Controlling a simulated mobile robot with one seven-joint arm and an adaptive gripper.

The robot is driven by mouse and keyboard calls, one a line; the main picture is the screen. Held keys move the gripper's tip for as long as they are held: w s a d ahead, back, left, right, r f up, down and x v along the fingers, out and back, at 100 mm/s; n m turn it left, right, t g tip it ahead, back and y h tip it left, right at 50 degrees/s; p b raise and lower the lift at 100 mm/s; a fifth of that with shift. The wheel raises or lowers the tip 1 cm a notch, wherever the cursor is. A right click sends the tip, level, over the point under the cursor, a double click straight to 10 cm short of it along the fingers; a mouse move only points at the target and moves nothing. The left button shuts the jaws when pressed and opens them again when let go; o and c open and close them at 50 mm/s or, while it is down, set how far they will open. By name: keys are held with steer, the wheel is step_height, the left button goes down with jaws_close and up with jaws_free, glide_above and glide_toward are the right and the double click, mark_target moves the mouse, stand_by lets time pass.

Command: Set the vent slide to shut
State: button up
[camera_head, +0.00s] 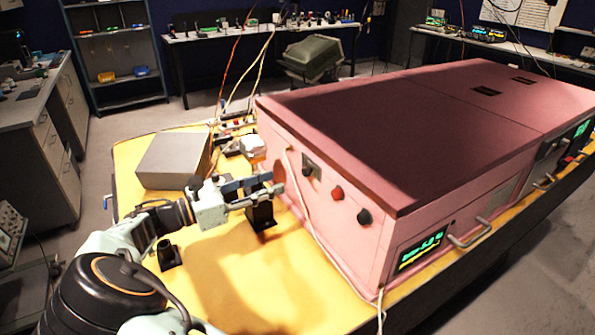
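The pink foam enclosure (440,125) stands on a yellow table. On its left face is a small grey metal plate with a dark knob (308,168), which looks like the vent slide; its open or shut position is too small to tell. My gripper (277,184) is in front of this opening, left of the plate. Its two fingers look apart, with nothing seen between them. Whether the fingertips touch the face cannot be told.
A red knob (337,193) and a black knob (364,216) sit right of the plate. A pale cable runs down the face. A black stand (261,215) is below my gripper, and a grey box (173,160) is behind my arm. The front left table is mostly clear.

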mark_target(304, 172)
steer(key=p+x, duration=0.1)
steer(key=x, duration=0.7)
steer(key=shift+w, duration=0.1)
jaws_close()
